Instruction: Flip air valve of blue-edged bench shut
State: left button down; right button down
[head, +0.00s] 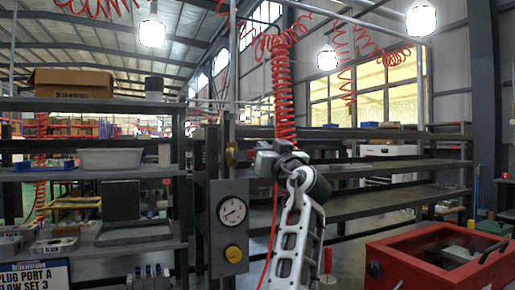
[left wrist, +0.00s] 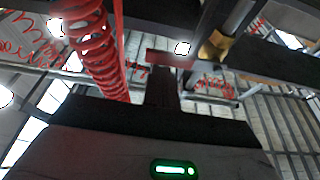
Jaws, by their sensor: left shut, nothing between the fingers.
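A brass valve body (head: 231,155) sits on the upright post above the gauge panel. It also shows in the left wrist view (left wrist: 213,47), at upper right. A short red bar (left wrist: 170,57), which looks like the valve's lever, lies crosswise beside the brass. My left gripper (head: 264,163) is just right of the valve in the head view. Its dark fingers (left wrist: 165,75) are shut and empty, with their tips at the red bar; I cannot tell whether they touch. The lever is not clear in the head view. I cannot make out a blue bench edge. My right gripper is out of view.
A panel with a round gauge (head: 232,212) and a yellow knob (head: 233,254) stands below the valve. A coiled red hose (head: 283,95) hangs close behind my left gripper. Shelves (head: 90,172) stand at left, and a red box (head: 440,258) is at lower right.

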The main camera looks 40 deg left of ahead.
pick_arm(q)
jog(key=shift+a, duration=0.1)
